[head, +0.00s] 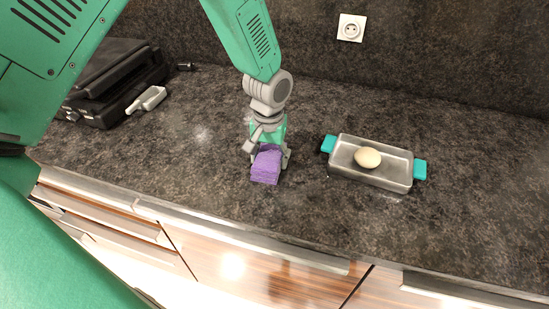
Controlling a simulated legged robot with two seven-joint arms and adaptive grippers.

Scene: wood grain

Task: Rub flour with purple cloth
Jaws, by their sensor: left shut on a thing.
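The purple cloth (266,166) is a folded, block-like bundle at the front middle of the dark counter. My left gripper (268,152) is shut on it from above and holds it at or just over the counter; I cannot tell whether it touches. A faint whitish patch (201,132), which may be flour, lies on the counter to the left of the cloth. Any flour under the cloth is hidden. My right gripper is not in view.
A metal tray (343,168) with teal handles stands to the right and holds a pale egg-shaped object (367,157). A black appliance (105,90) stands at the back left, with a small whitish object (147,100) beside it. The counter's front edge runs just below the cloth.

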